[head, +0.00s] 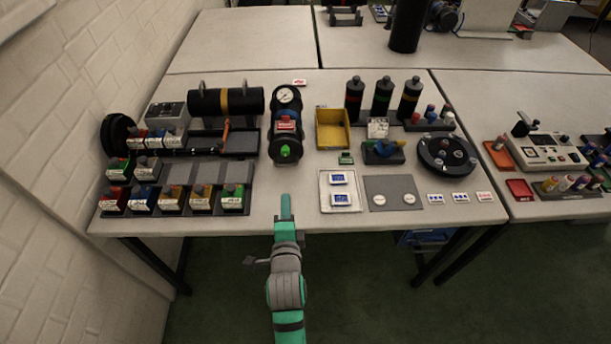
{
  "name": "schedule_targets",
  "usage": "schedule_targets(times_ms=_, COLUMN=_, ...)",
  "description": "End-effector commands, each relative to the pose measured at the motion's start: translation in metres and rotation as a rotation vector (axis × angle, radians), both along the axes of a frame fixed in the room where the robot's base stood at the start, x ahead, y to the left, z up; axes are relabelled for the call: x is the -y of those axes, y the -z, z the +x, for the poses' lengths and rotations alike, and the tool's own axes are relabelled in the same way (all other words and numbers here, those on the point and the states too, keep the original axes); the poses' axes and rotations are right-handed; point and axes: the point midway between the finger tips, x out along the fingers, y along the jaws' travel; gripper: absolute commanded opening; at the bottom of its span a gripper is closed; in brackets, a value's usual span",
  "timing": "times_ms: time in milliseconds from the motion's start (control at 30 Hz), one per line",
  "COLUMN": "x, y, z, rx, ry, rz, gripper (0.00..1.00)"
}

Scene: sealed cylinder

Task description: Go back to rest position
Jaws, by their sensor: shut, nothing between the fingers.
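My gripper (286,207) is at the front edge of the table (265,205), with its fingers shut and empty. It points away from me, towards the dark device with a round gauge (285,97). That device stands upright behind the gripper and has a red part and a green tip (285,150) at its lower end. The gripper appears apart from it, with bare table between them. A black cylinder with a yellow band (225,102) lies on a stand at the back left. My arm reaches in from the bottom of the picture.
Left of my gripper stand several coloured bins (172,199). On the right are a white tray (328,203), a grey plate (404,202), a yellow bin (332,128), several black bottles (382,98) and a round black holder (432,165). A white brick wall (70,120) bounds the left side.

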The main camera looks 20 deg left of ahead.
Motion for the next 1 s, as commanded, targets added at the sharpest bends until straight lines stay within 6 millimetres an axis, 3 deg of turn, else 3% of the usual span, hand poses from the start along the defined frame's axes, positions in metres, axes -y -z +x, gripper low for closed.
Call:
schedule_targets(times_ms=267, x=0.005, y=0.002, z=-0.001, rx=0.004, ry=0.004, rz=-0.01, gripper=0.0)
schedule_targets(times_ms=367, x=0.02, y=0.011, z=-0.007, rx=0.024, ry=0.01, rz=-0.058, gripper=0.0)
schedule_targets(times_ms=467, x=0.047, y=0.026, z=-0.02, rx=0.065, ry=0.018, rz=-0.152, gripper=0.0)
schedule_targets(times_ms=700, x=0.122, y=0.058, z=-0.072, rx=0.186, ry=0.033, rz=-0.455, gripper=0.0)
schedule_targets(times_ms=1000, x=0.193, y=0.072, z=-0.154, rx=0.293, ry=0.047, rz=-0.836, gripper=0.0)
